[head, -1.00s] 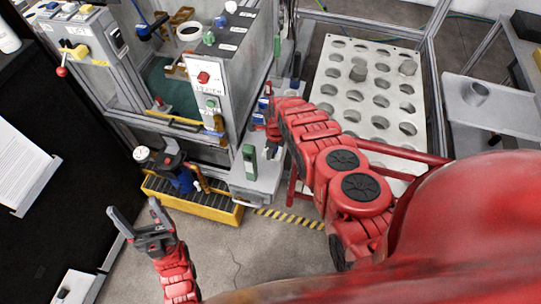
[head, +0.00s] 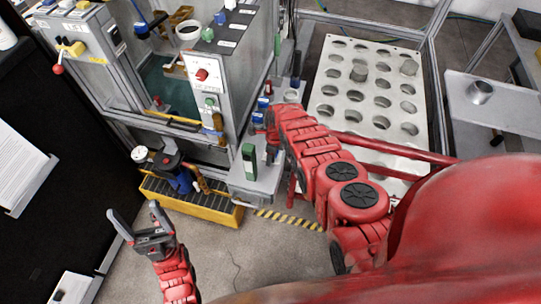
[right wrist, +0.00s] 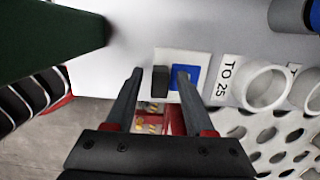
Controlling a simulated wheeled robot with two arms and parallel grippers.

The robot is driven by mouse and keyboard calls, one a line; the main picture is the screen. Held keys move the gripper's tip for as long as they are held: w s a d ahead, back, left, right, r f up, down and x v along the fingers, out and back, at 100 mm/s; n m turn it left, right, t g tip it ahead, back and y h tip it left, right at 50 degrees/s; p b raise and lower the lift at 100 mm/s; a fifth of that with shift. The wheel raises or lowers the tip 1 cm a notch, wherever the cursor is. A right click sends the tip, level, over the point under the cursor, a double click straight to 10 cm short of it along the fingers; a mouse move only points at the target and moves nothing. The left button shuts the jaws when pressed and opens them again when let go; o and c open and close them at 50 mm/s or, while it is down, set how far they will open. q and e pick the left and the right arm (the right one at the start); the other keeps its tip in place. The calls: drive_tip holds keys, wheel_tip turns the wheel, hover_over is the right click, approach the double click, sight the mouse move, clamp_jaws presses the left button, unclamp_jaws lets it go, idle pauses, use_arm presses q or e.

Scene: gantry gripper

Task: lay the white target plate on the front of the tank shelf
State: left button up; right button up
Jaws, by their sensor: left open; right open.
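In the right wrist view, a white plate (right wrist: 203,62) with a blue square and a small black block (right wrist: 160,82) lies flat on a pale grey surface. I take it to be the target plate. My right gripper (right wrist: 160,72) is open, its fingertips on either side of the black block; I cannot tell whether they touch it. In the head view my right gripper (head: 262,131) is over the grey tank shelf (head: 262,183), and the plate cannot be made out clearly. My left gripper (head: 132,208) is open and empty above the floor.
White rings (right wrist: 266,86) and a "TO 25" label are right of the plate. A dark green block (head: 249,160) stands on the shelf. The machine cabinet (head: 208,95) rises behind left; a perforated rack (head: 345,100) stands right. A yellow tray (head: 205,208) is below left.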

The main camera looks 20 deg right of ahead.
wheel_tip(320, 180, up, 4)
drive_tip(key=p, duration=0.3)
drive_tip(key=shift+s+d, duration=0.1)
drive_tip(key=shift+d, duration=0.05)
drive_tip(key=shift+r, duration=0.25)
drive_tip(key=shift+s+d+r, duration=0.1)
drive_tip(key=shift+r, duration=0.75)
drive_tip(key=shift+d+r, duration=0.1)
drive_tip(key=shift+r, duration=0.25)
drive_tip(key=shift+s+d+r+b, duration=0.15)
drive_tip(key=shift+r+b, duration=0.25)
drive_tip(key=shift+r, duration=0.95)
drive_tip(key=shift+s+d+r+b, duration=0.1)
drive_tip(key=shift+r+b, duration=0.25)
drive_tip(key=shift+r, duration=0.95)
